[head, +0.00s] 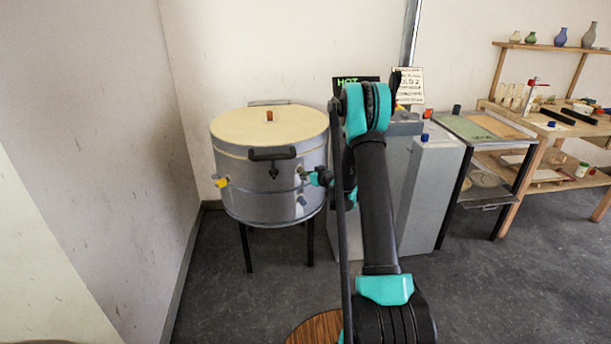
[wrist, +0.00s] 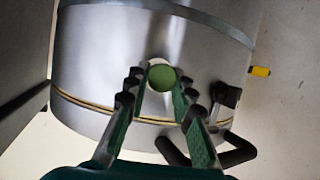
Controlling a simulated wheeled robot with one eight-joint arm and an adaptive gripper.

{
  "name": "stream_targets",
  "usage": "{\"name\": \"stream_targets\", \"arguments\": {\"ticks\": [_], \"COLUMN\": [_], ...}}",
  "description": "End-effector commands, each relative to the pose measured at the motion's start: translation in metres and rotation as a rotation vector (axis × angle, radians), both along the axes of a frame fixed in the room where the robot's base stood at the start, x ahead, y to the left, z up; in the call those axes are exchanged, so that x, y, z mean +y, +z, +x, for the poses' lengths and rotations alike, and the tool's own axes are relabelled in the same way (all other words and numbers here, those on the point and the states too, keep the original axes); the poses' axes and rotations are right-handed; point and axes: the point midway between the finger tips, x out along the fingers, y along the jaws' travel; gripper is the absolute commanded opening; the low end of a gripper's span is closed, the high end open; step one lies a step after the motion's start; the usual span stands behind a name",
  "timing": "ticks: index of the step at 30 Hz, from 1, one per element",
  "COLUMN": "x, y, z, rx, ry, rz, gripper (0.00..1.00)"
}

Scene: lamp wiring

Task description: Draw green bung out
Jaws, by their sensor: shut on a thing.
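A green bung (wrist: 162,77) shows as a round disc at the kiln's metal side wall in the wrist view. My gripper (wrist: 161,82) has one finger on each side of it and is shut on it. How far the bung sits in the wall cannot be told. The kiln (head: 268,190) is a steel drum on dark legs, with a cream lid, at the left of the head view. There my gripper (head: 311,177) reaches the kiln's right side, and I cannot make out the bung.
A black handle (head: 271,153) sticks out from the kiln's front, and a yellow plug (head: 221,183) from its left. A grey cabinet (head: 431,180) stands close on the right, partly behind my arm. A wooden shelf unit (head: 549,130) is farther right. The floor in front is mostly clear.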

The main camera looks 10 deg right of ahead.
Motion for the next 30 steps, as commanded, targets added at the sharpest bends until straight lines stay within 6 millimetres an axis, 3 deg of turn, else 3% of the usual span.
{"name": "stream_targets", "arguments": {"ticks": [30], "x": [-0.018], "y": [0.000], "z": [-0.043], "rx": [0.000], "ry": [0.000], "rz": [0.001], "gripper": [0.00]}}
